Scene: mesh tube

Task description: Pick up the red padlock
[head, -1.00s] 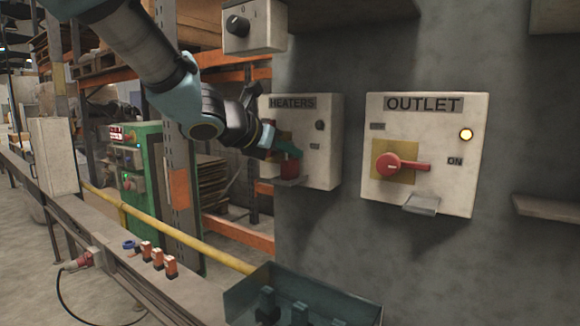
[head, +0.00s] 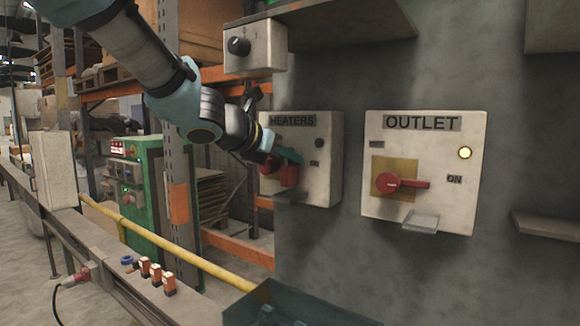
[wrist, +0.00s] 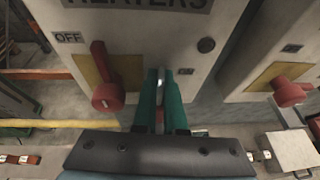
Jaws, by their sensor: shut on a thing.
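The red padlock (head: 289,177) hangs at my gripper's teal fingers in front of the HEATERS box (head: 325,165) in the head view. My gripper (head: 290,155) is shut on it, and a small gap shows between the padlock and the grey ledge (head: 292,196) below. In the wrist view the teal fingers of my gripper (wrist: 160,78) close on a thin grey part, seemingly the shackle (wrist: 160,84); the padlock's body is mostly hidden there. A red rotary handle (wrist: 101,72), pointing up by the OFF label, stands just left of the fingers.
The OUTLET box (head: 425,205) with its red handle (head: 400,183) is to the right on the grey wall. A dark teal tray (head: 262,297) sits below. A conveyor-like rail (head: 110,262) with several orange-red blocks and a yellow pipe (head: 185,250) run at the left.

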